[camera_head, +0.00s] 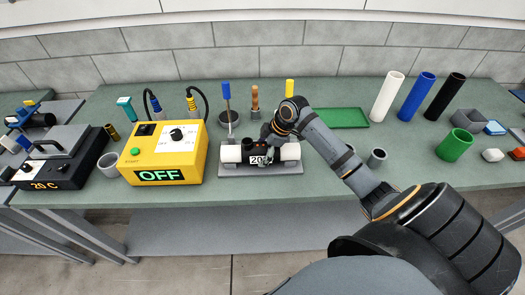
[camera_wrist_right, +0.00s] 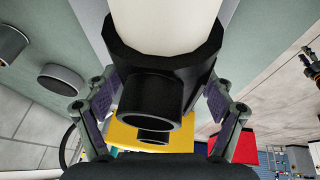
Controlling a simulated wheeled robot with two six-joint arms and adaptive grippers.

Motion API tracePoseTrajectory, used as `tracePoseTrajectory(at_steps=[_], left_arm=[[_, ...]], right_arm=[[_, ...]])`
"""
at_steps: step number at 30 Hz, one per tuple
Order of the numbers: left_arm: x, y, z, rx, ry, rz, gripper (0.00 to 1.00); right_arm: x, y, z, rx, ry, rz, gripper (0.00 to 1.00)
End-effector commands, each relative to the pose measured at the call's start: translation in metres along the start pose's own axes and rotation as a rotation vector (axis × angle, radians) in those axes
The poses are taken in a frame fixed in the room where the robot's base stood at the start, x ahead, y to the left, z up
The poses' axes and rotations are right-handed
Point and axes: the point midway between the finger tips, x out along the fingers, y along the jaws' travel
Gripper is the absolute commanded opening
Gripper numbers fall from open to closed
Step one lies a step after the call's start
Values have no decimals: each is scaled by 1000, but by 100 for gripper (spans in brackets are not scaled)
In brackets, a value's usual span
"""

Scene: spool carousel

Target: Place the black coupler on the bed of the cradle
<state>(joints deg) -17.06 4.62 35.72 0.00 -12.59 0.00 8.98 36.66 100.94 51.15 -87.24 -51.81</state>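The black coupler (camera_head: 248,151) is at the grey cradle (camera_head: 232,170) in the middle of the bench, with white pipe showing at its left and right. In the wrist view the fingers (camera_wrist_right: 160,100) lie against both sides of the coupler. Whether its underside touches the cradle bed is hidden. My left gripper is not in view.
A yellow control box (camera_head: 160,160) reading OFF stands close to the left. Behind the cradle stand blue-, wood- and yellow-handled tools. A green tray (camera_head: 340,117) and white, blue and black tubes are at the back right.

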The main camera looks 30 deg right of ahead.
Motion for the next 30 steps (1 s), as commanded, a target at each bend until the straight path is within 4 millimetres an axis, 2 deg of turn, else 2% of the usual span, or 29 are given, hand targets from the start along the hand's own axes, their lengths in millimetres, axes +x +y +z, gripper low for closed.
tracePoseTrajectory(at_steps=[3, 15, 17, 24, 30], left_arm=[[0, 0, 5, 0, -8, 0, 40], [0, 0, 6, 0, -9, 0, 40], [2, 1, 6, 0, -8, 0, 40], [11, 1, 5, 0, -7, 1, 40], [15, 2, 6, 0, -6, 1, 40]], right_arm=[[0, 0, 0, 0, 1, 0, 99], [-6, 1, 0, -3, -1, 3, 99], [-14, 2, 0, -4, -2, 5, 99], [-69, 2, 2, -6, -8, 6, 99], [-104, 1, 1, -3, -6, 4, 99]])
